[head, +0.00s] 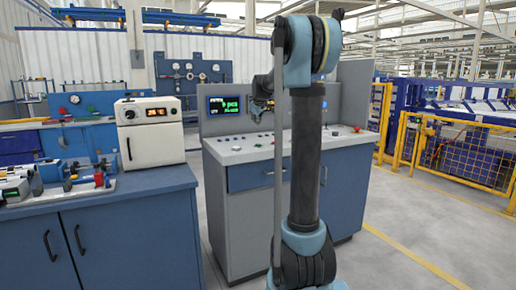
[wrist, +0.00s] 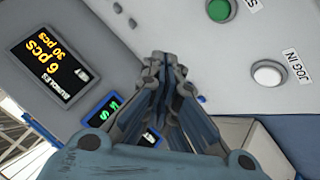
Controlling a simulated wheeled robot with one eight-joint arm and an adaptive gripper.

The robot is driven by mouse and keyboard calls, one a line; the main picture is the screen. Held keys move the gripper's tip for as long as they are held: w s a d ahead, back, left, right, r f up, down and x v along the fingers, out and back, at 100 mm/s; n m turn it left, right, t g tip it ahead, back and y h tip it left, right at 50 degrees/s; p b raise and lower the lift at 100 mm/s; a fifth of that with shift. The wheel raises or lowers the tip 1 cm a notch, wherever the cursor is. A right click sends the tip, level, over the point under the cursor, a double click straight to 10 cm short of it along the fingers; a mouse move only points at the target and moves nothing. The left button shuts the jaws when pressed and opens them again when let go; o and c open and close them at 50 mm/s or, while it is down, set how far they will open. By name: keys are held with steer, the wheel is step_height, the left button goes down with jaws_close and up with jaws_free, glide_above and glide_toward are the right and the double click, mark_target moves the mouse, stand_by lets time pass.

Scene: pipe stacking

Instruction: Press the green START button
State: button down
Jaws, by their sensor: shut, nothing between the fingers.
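A round green button (wrist: 219,9) with a pale rim sits on the grey console panel at the top edge of the wrist view. Beside it is a label cut off by the frame, with only an "S" readable. My gripper (wrist: 165,62) is shut and empty, its fingertips over the panel, to the left of and below the green button in the picture. I cannot tell how far the tips are from the panel. In the head view my gripper (head: 262,100) is small and partly behind my arm, above the control console (head: 228,155). The green button cannot be made out clearly there.
A white button (wrist: 268,74) labelled JOG IN lies near the green one. A red button (head: 357,129) is at the console's right. A blue workbench (head: 130,220) with a white oven-like box (head: 150,133) stands left.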

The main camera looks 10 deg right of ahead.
mark_target(257, 145)
steer(key=shift+f, duration=0.1)
steer(key=shift+f, duration=4.25)
steer(key=shift+f, duration=0.2)
steer(key=shift+s+f, duration=0.1)
steer(key=shift+f, duration=0.1)
steer(key=shift+f, duration=0.35)
steer(key=shift+r, duration=0.8)
steer(key=shift+r, duration=2.5)
